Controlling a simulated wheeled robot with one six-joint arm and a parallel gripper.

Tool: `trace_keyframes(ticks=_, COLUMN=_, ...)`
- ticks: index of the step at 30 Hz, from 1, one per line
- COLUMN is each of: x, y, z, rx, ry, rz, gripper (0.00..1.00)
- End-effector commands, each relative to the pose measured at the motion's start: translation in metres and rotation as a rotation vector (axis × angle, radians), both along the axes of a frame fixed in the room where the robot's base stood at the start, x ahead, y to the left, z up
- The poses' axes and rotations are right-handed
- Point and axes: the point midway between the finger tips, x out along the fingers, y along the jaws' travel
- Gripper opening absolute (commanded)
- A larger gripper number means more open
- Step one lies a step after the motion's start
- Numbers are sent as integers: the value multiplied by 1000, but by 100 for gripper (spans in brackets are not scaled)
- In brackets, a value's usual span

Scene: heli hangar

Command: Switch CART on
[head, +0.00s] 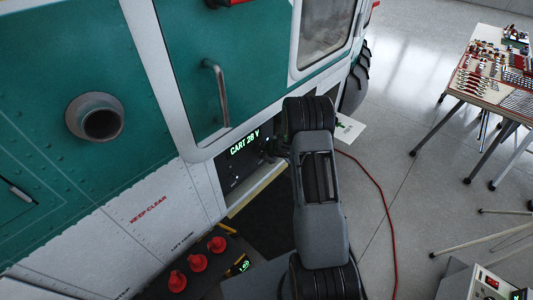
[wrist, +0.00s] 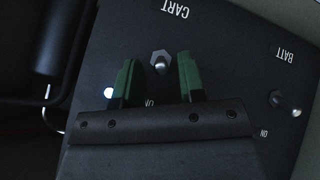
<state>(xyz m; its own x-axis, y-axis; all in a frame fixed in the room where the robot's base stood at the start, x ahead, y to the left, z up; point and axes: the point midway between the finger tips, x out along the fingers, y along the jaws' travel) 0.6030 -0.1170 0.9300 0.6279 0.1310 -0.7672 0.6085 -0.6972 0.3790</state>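In the wrist view a dark panel (wrist: 225,60) carries the label CART (wrist: 175,9), upside down in the picture. Below it is the CART toggle switch (wrist: 160,61), a hex nut with a short bright lever. I cannot tell for sure which way the lever is thrown. My gripper (wrist: 159,72) is open, with one green finger on each side of the switch and gaps between. A partly hidden ON mark (wrist: 150,103) lies between the fingers. In the head view a lit display (head: 244,145) reads CART 28 V; my arm hides much of the panel.
A BATT switch (wrist: 278,99) sits to the right on the panel. A white lamp (wrist: 109,92) glows beside the left finger. In the head view, red caps (head: 198,262) stand below the helicopter door, a red cable (head: 382,200) crosses the floor, and a table (head: 490,80) stands right.

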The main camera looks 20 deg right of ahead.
Motion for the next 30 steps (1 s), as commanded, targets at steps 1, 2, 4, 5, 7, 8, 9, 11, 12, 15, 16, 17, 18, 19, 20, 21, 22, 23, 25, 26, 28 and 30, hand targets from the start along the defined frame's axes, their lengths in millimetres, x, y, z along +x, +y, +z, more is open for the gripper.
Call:
trace_keyframes(ticks=1, x=0, y=0, z=0, rx=0, ry=1, rz=1, gripper=40)
trace_keyframes(ticks=2, x=0, y=0, z=0, rx=0, ry=1, rz=1, gripper=40)
trace_keyframes(ticks=4, x=0, y=0, z=-1, rx=1, ry=1, rz=0, gripper=40)
trace_keyframes(ticks=5, x=0, y=0, z=-1, rx=1, ry=1, rz=0, gripper=40)
trace_keyframes(ticks=7, x=-1, y=0, z=0, rx=1, ry=2, rz=-1, gripper=40)
trace_keyframes(ticks=8, x=-1, y=0, z=0, rx=1, ry=1, rz=0, gripper=40)
trace_keyframes(ticks=9, x=-2, y=0, z=1, rx=1, ry=0, rz=-1, gripper=40)
trace_keyframes(ticks=11, x=-4, y=-1, z=5, rx=0, ry=-1, rz=-1, gripper=40)
trace_keyframes(ticks=12, x=-7, y=-2, z=8, rx=1, ry=0, rz=-1, gripper=40)
trace_keyframes(ticks=15, x=-16, y=-4, z=21, rx=0, ry=-2, rz=-1, gripper=40)
trace_keyframes(ticks=16, x=-20, y=-4, z=25, rx=-1, ry=-2, rz=0, gripper=40)
trace_keyframes(ticks=17, x=-24, y=-6, z=31, rx=-1, ry=-3, rz=-1, gripper=40)
trace_keyframes(ticks=18, x=-29, y=-7, z=37, rx=-1, ry=-2, rz=-2, gripper=40)
trace_keyframes(ticks=19, x=-33, y=-8, z=42, rx=-1, ry=-2, rz=-2, gripper=40)
trace_keyframes(ticks=20, x=-38, y=-8, z=47, rx=-1, ry=-2, rz=-2, gripper=40)
trace_keyframes(ticks=21, x=-42, y=-10, z=54, rx=-1, ry=-2, rz=-2, gripper=40)
trace_keyframes(ticks=22, x=-46, y=-10, z=58, rx=-1, ry=-2, rz=-2, gripper=40)
trace_keyframes(ticks=23, x=-50, y=-11, z=63, rx=-2, ry=-2, rz=-1, gripper=40)
trace_keyframes(ticks=25, x=-58, y=-13, z=73, rx=-1, ry=-2, rz=-2, gripper=40)
trace_keyframes(ticks=26, x=-62, y=-13, z=77, rx=-1, ry=-1, rz=-1, gripper=40)
trace_keyframes(ticks=28, x=-69, y=-15, z=85, rx=0, ry=-2, rz=-1, gripper=40)
trace_keyframes(ticks=30, x=-74, y=-16, z=92, rx=-1, ry=-2, rz=0, gripper=40)
